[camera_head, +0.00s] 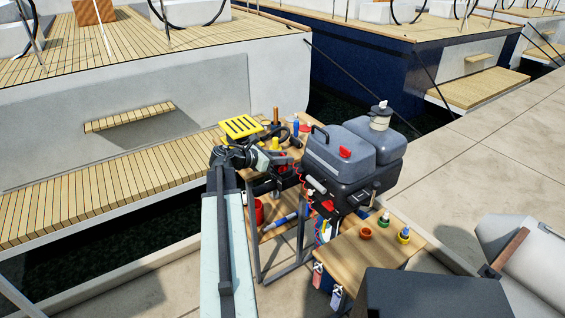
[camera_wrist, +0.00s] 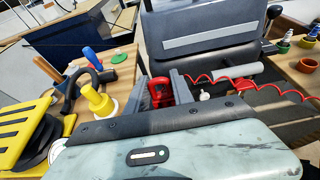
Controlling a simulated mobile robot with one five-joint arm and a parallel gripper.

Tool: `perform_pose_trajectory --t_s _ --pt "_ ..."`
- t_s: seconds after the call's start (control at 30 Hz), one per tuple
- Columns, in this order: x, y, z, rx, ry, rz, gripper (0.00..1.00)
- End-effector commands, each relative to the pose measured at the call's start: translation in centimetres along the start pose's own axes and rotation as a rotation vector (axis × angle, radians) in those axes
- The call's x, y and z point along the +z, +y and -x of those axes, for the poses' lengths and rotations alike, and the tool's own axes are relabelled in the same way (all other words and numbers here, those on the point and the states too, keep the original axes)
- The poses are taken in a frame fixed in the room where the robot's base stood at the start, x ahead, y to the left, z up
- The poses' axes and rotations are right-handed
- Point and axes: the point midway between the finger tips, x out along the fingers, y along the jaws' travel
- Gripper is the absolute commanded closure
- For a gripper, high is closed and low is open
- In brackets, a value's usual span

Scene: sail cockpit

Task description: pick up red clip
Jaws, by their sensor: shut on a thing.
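The red clip (camera_wrist: 160,92) sits between the two grey fingers of my gripper (camera_wrist: 160,90) in the wrist view. The gripper is shut on it, and the fingers hide parts of its sides. In the head view my gripper (camera_head: 283,160) is beside the grey outboard motor, at the edge of the wooden table, and a small red patch of the clip (camera_head: 283,170) shows under it. A red coiled cord (camera_wrist: 220,79) runs right from near the fingers in the wrist view.
The outboard motor (camera_head: 338,148) stands close to the right of my gripper. A yellow slatted tray (camera_head: 240,126), a yellow plunger-shaped thing (camera_wrist: 98,101) and several tools crowd the table to the left. A lower wooden table (camera_head: 362,256) holds small pots.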

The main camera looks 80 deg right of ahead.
Motion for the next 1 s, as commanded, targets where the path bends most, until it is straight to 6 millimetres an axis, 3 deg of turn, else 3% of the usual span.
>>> perform_pose_trajectory --t_s 0.23,0.6,1.0 --pt "2.1 0.0 0.8 0.000 0.000 0.000 1.00" --pt "9.0 0.0 3.4 0.001 0.000 0.000 1.00" --pt "9.3 0.1 3.6 0.002 0.000 0.001 1.00"
